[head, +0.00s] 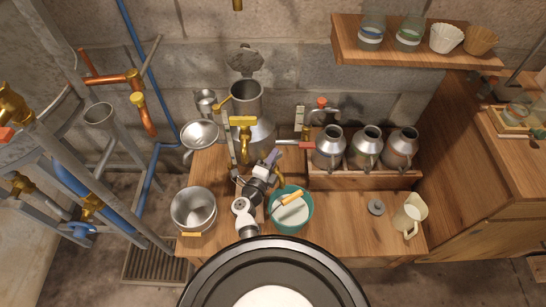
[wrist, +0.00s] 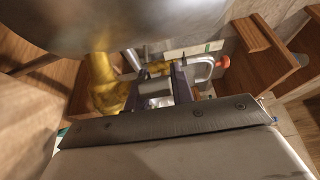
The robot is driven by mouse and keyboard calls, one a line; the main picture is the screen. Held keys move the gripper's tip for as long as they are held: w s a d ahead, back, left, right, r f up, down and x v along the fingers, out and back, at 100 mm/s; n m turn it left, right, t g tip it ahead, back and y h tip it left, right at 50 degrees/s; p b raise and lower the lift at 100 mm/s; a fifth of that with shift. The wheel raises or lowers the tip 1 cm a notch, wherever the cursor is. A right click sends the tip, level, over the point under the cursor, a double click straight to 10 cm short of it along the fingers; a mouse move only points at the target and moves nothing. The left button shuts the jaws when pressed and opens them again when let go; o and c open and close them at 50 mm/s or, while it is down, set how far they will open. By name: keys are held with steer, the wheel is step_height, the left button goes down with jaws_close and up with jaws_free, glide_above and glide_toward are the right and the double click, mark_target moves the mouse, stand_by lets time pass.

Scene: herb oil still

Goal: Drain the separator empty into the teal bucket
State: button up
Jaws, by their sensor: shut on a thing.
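The separator (head: 247,110) is a tall metal vessel with brass fittings, standing on the wooden bench. Its rounded metal body also fills the top of the wrist view (wrist: 120,22). A curved brass spout (head: 280,178) comes out low on it, above the teal bucket (head: 307,213). The bucket holds something pale and a yellow-handled tool (head: 292,198); its fill level is unclear. My gripper (wrist: 158,80) is beside the brass drain fitting (wrist: 104,72), shut on a small greyish piece, apparently the drain tap handle. My wrist partly hides the handle in the head view; I cannot see any flow.
A metal pot (head: 194,210) stands left of the bucket. Several metal cans (head: 366,148) stand in a wooden rack (head: 350,181) at the right. A cream jug (head: 410,214) is at the right front. Pipes and a frame (head: 75,180) crowd the left. Bench between bucket and jug is mostly clear.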

steer(key=o, duration=1)
steer(key=shift+s, duration=0.1)
